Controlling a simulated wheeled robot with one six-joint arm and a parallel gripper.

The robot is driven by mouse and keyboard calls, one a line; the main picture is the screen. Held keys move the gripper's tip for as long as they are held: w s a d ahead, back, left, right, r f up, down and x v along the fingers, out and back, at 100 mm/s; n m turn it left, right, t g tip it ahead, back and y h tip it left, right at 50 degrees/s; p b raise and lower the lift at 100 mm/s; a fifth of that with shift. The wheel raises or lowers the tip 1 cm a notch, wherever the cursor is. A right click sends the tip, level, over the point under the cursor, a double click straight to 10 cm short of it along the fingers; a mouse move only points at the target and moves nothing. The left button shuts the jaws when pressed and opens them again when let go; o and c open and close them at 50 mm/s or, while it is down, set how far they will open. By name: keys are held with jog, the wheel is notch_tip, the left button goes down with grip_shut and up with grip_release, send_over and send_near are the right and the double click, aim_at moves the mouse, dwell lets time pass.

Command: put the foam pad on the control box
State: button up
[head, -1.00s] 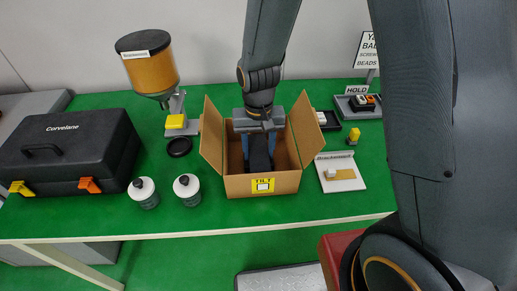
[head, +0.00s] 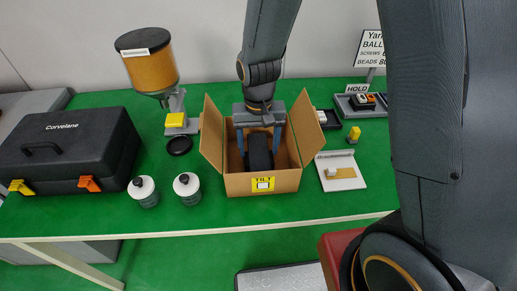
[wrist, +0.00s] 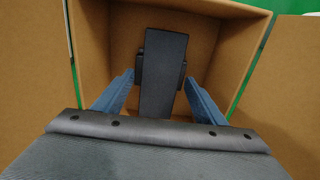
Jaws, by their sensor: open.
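My gripper (head: 262,140) reaches down into an open cardboard box (head: 290,184), its two blue fingers spread. A dark, long block (head: 259,154) stands between the fingers inside the box. In the wrist view, this block (wrist: 165,75) has small dark tabs at its sides, and gaps show between it and the fingers (wrist: 160,98). I cannot tell whether this block is the foam pad. No thing is clearly marked as the control box. A white stand (head: 352,183) with a tan patch and a small pale block is right of the cardboard box.
The cardboard box has raised side flaps (head: 212,135). A black case (head: 70,150), two bottles (head: 188,187) and an orange-tank dispenser (head: 152,72) stand to the left. A tray (head: 360,108) and a yellow piece (head: 353,134) are at right. The green table's front strip is clear.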

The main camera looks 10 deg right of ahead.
aim_at(259, 151)
notch_tip(259, 151, up, 11)
jog(key=b, duration=0.2)
jog(key=shift+s, duration=0.15)
dwell(0.4)
